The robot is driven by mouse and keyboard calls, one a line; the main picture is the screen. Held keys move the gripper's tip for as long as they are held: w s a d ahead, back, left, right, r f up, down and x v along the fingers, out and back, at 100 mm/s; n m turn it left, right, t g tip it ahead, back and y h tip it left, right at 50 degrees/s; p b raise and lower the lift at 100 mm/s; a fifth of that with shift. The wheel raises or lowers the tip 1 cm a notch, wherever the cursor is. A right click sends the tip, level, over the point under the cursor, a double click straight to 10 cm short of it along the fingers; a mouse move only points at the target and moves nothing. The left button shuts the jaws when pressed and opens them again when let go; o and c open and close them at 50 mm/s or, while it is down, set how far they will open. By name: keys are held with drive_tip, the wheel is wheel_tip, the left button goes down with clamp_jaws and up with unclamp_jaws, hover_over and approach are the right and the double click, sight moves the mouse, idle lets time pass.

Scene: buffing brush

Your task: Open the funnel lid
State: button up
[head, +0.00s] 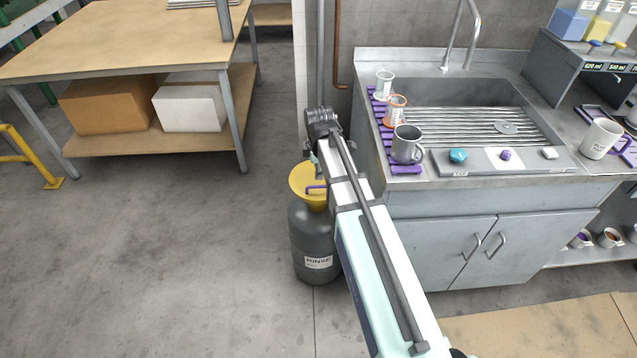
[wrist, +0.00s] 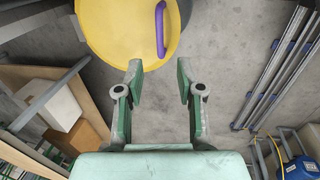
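The yellow funnel lid (head: 299,184) sits shut, as far as I can see, on top of a grey drum (head: 312,245) labelled RINSE. My arm hides its right part in the head view. A purple handle (head: 316,187) stands on the lid. In the wrist view the lid (wrist: 112,25) fills the upper middle, with the purple handle (wrist: 160,29) near its right side. My gripper (wrist: 159,72) is open and empty. Its fingers point toward the lid's edge, with the handle ahead of the gap between them.
A sink counter (head: 465,168) stands right of the drum, with mugs and cups on its left side. A wooden workbench (head: 130,42) with boxes below is at the left. The floor (head: 170,250) left of the drum is clear. Metal bars (wrist: 275,70) show right in the wrist view.

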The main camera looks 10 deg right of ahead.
sight(318, 187)
drive_tip(key=f, duration=0.3)
drive_tip(key=w+f, duration=0.1)
drive_tip(key=f, duration=0.2)
drive_tip(key=f+p, duration=0.1)
drive_tip(key=f, duration=0.2)
drive_tip(key=shift+w+d, duration=0.15)
drive_tip(key=shift+w, duration=0.25)
clamp_jaws()
